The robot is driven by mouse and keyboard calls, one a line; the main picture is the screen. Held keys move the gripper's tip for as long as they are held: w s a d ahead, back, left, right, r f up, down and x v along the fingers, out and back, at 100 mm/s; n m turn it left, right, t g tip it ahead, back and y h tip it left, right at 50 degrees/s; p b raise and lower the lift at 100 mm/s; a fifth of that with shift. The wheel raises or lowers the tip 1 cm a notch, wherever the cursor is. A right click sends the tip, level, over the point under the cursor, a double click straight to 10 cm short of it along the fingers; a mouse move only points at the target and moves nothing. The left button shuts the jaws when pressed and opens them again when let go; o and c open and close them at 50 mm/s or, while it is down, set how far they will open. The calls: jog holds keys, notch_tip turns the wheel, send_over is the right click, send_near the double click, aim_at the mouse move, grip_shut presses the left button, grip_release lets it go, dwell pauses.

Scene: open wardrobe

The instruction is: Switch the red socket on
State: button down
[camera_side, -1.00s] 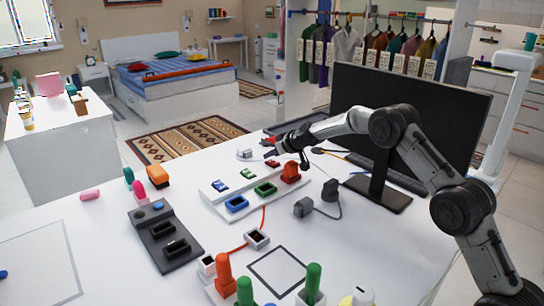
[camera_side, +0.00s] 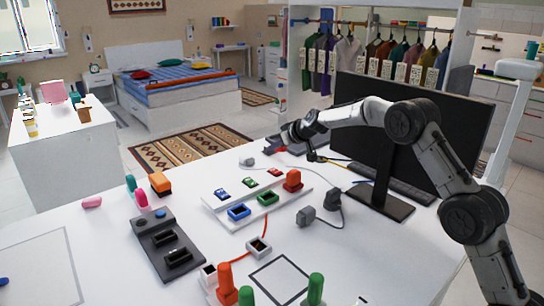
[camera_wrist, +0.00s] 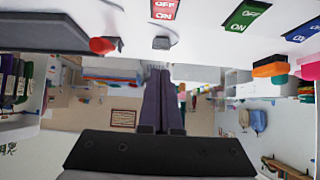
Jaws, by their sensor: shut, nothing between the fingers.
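A white socket strip (camera_side: 228,222) lies on the white table, with blue, green and red switches and sockets. The red switch (camera_side: 275,172) is at its right end, behind a red plug (camera_side: 292,181) seated there. In the wrist view the red switch (camera_wrist: 164,9) shows OFF and ON markings at the top edge, partly cut off. I cannot tell which side is pressed. The green switch (camera_wrist: 246,15) is beside it. My gripper (camera_side: 271,149) is shut and empty, above and behind the red switch, apart from it. Its fingers (camera_wrist: 158,72) also show in the wrist view.
A monitor (camera_side: 410,125) and keyboard stand right of the strip, near my arm. A grey plug (camera_side: 306,216) with a cable lies right of the strip. A black control box (camera_side: 165,243) is at the left.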

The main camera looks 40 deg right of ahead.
jog(key=w+r+v, duration=0.1)
jog(key=v, duration=0.5)
jog(key=shift+s+r, duration=0.25)
jog(key=s+a+r+n+t, duration=0.1)
jog(key=s+a+r, duration=0.4)
jog(key=r, duration=0.4)
jog(key=s+a+r+n+t, duration=0.1)
jog(key=s+a+r, duration=0.2)
jog(key=s+r, duration=0.5)
jog(key=s+a+r+g+y, duration=0.1)
jog(key=s+a, duration=0.1)
jog(key=s, duration=0.6)
jog(key=s+a+y, duration=0.1)
jog(key=s+a, duration=0.2)
jog(key=s, duration=0.4)
jog(key=s+d+f+m+g+h, duration=0.1)
jog(key=s+f+g, duration=0.2)
jog(key=s+f, duration=0.5)
jog(key=s+f+m+g+h, duration=0.1)
jog(key=s+f+g, duration=0.1)
jog(key=s+f, duration=0.7)
jog(key=s, duration=0.6)
jog(key=shift+s+d+g, duration=0.2)
jog(key=shift+d+g, duration=0.2)
